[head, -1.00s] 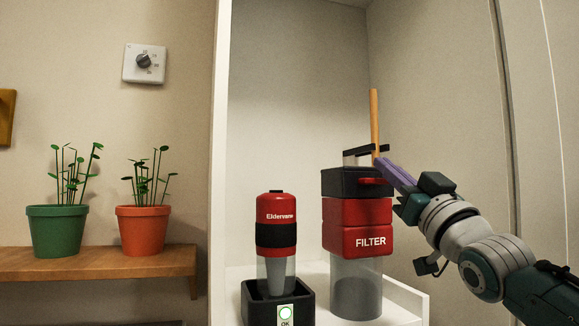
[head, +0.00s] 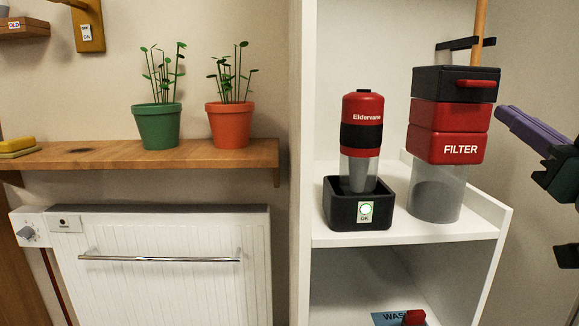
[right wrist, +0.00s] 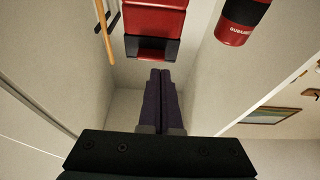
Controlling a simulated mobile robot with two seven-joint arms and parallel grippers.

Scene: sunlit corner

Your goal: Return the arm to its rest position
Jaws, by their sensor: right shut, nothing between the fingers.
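My right gripper (head: 503,112) is at the right edge of the head view, with its purple fingers together. Its fingertips are to the right of the red and black filter canister (head: 445,147) and apart from it. In the right wrist view the purple fingers (right wrist: 160,75) are shut with nothing between them, and the canister's black and red top (right wrist: 153,22) shows beyond them. My left gripper is not in view.
A red Eldervane device (head: 362,107) sits in a black dock (head: 340,212) with a green-lit OK button, on a white shelf (head: 440,236). Two potted plants stand on a wooden shelf (head: 90,158) above a white radiator (head: 165,280). A wooden stick (head: 480,30) stands behind the canister.

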